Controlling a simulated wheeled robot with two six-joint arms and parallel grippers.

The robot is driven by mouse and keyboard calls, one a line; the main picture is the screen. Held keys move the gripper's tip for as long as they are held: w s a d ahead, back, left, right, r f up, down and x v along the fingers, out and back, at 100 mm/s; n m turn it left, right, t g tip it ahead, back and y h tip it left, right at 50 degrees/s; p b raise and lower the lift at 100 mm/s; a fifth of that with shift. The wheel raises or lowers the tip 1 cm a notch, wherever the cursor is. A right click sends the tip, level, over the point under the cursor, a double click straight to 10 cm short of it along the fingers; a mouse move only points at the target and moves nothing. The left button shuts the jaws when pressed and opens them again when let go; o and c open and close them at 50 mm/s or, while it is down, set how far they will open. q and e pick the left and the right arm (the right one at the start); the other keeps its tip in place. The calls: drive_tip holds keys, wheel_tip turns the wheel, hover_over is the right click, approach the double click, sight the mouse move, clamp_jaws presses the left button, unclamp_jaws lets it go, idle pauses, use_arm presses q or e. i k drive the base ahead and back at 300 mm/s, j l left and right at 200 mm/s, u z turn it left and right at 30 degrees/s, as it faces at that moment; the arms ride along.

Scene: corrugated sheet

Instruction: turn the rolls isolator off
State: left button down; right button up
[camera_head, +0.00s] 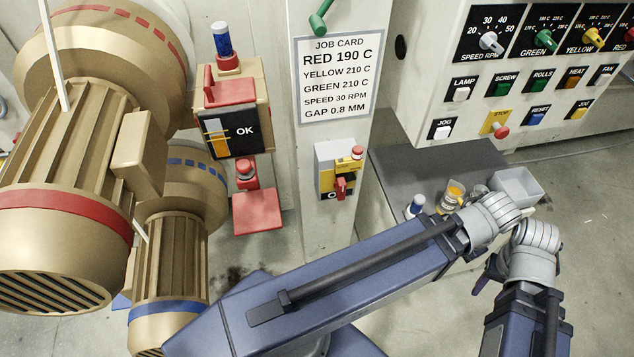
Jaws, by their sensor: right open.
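A small grey box with a yellow plate (326,180) is fixed to the pale post below the job card. It looks like an isolator, but I cannot read its name. A red handle (341,188) sticks out of its front and partly covers the lettering, where an "O" shows. Its exact turn is hard to tell. A red knob (357,152) sits on a yellow piece at its upper right. My right gripper (487,272) is open, small and largely hidden by my arm links, low at the right, well away from the box. My left gripper is not in view.
A control panel (470,100) with a green ROLLS button (537,88) fills the upper right. A dark shelf (400,165) holds jars and a grey bin (517,186). Grey floor is open at right.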

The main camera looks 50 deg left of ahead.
sight(339, 184)
drive_tip(key=u, duration=1.35)
